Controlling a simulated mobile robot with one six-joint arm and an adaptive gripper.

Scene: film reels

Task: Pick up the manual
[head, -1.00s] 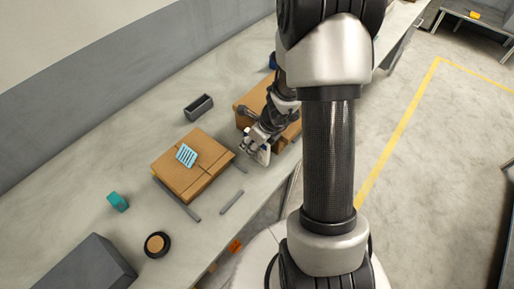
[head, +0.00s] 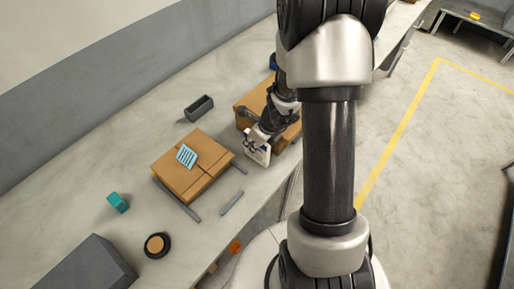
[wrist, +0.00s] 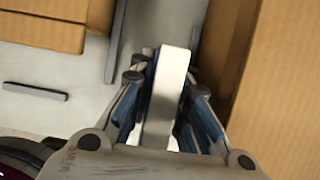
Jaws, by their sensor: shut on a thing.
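The manual (head: 259,154) is a thin white booklet with dark print on its face, in the middle of the head view. In the wrist view it shows edge-on as a pale slab (wrist: 168,92) between the fingers. My gripper (head: 258,139) is shut on it, with a finger on each side in the wrist view (wrist: 162,100). The manual is at the near side of the bench, in front of a cardboard box. I cannot tell whether its lower edge touches the bench.
A cardboard box (head: 254,100) stands close behind my gripper. Another box (head: 205,175) with a blue slatted item (head: 186,155) on it lies to the left. Grey bars (head: 232,202) lie near the bench's front edge. A dark open bin (head: 199,108) stands farther back.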

